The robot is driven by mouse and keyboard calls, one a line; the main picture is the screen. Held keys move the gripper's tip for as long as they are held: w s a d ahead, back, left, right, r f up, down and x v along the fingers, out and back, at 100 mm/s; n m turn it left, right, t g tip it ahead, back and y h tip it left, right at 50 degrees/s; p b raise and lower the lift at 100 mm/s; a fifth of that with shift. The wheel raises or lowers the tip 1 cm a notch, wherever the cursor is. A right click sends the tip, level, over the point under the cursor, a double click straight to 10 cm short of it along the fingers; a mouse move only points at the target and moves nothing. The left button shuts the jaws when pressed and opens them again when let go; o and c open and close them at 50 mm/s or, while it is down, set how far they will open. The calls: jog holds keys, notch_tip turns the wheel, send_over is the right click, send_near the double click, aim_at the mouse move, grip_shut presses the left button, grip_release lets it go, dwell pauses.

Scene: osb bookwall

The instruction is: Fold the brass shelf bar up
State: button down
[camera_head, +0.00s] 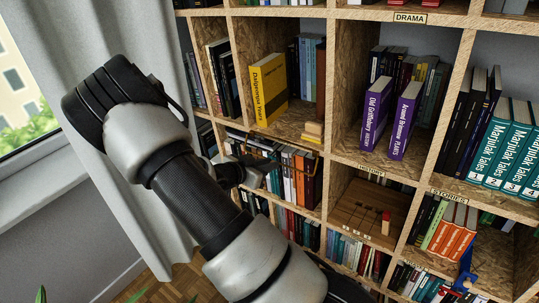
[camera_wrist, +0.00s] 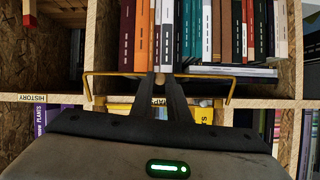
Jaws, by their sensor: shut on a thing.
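The brass shelf bar (camera_wrist: 118,74) is a thin U-shaped rail across the front of a book compartment. In the wrist view its long run lies level across the picture, with a bent arm at each end meeting the shelf edge. My gripper (camera_wrist: 160,80) is shut on the middle of the bar, and the fingers hide that part. In the head view my gripper (camera_head: 256,170) is in front of the same compartment, left of the HISTORY label. My arm and wrist hide part of the bar there.
Several upright books (camera_wrist: 205,30) stand close behind the bar. A wooden divider (camera_wrist: 101,40) stands beside the compartment. Right of my gripper, a wooden board (camera_head: 362,210) and a small red-topped object (camera_head: 386,217) occupy another compartment. A grey curtain (camera_head: 120,40) hangs at the left.

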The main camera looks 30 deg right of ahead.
jog(key=shift+a, duration=0.1)
dwell(0.3)
jog(key=c, duration=1.7)
grip_release()
jog(key=shift+r, duration=0.1)
jog(key=v, duration=0.5)
jog(key=p+v, duration=0.1)
jog(key=v, duration=0.5)
jog(key=p+v, duration=0.1)
jog(key=v, duration=0.5)
jog(key=shift+r, duration=0.4)
